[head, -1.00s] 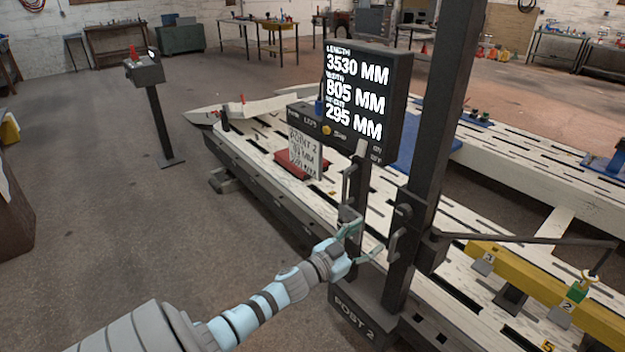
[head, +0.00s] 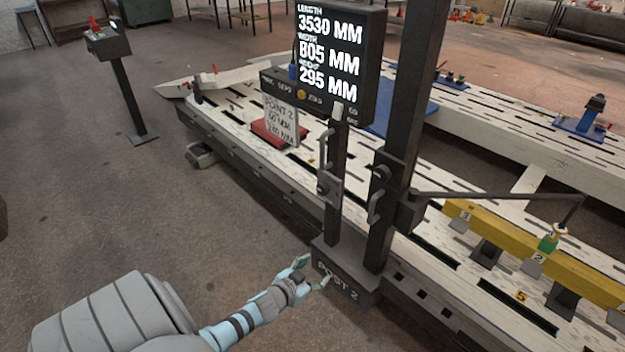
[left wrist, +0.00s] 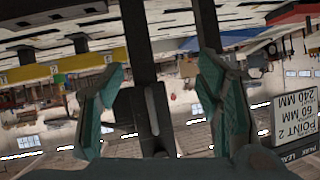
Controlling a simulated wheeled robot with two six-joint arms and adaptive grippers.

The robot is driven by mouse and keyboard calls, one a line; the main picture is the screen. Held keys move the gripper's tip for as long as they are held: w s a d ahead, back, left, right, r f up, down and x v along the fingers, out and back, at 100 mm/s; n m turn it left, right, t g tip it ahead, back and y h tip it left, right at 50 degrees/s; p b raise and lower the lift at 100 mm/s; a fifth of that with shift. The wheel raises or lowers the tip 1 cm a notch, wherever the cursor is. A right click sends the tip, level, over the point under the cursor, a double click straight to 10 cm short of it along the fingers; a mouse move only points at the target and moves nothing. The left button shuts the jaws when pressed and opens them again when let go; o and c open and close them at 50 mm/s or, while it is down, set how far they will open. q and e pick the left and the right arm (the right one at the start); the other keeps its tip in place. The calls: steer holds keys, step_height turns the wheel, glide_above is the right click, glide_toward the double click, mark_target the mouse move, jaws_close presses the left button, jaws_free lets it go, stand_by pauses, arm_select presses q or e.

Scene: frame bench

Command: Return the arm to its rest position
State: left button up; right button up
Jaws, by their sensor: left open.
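My left gripper (head: 312,272) is open and empty in the head view, low in front of the dark base block marked POST 2 (head: 345,283). In that view its fingertips overlap the block's left face; I cannot tell whether they touch it. The left wrist view is upside down and shows the two teal fingers (left wrist: 160,105) spread apart. Between them stands a dark post with a slotted handle (left wrist: 157,108), with nothing gripped. My right gripper is not in view.
A dark upright post (head: 410,120) and a display (head: 335,70) reading 3530, 805 and 295 MM rise above the slotted bench (head: 235,130). A yellow beam (head: 490,235) lies at right. A pedestal box (head: 108,42) stands far left.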

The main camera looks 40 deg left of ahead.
arm_select(q)
steer(key=shift+s+f, duration=0.1)
stand_by(0.5)
steer(key=s+d+f+g, duration=0.1)
steer(key=s+f+g, duration=0.5)
steer(key=s+f, duration=0.85)
steer(key=s+d+f+g, duration=0.2)
steer(key=s+d+f, duration=0.2)
steer(key=s, duration=0.7)
steer(key=s+d+f+g+h, duration=0.1)
steer(key=s+d+f+g, duration=0.2)
steer(key=s+d, duration=0.4)
steer(key=s+f, duration=0.1)
steer(key=s, duration=0.4)
steer(key=shift+s+d, duration=0.15)
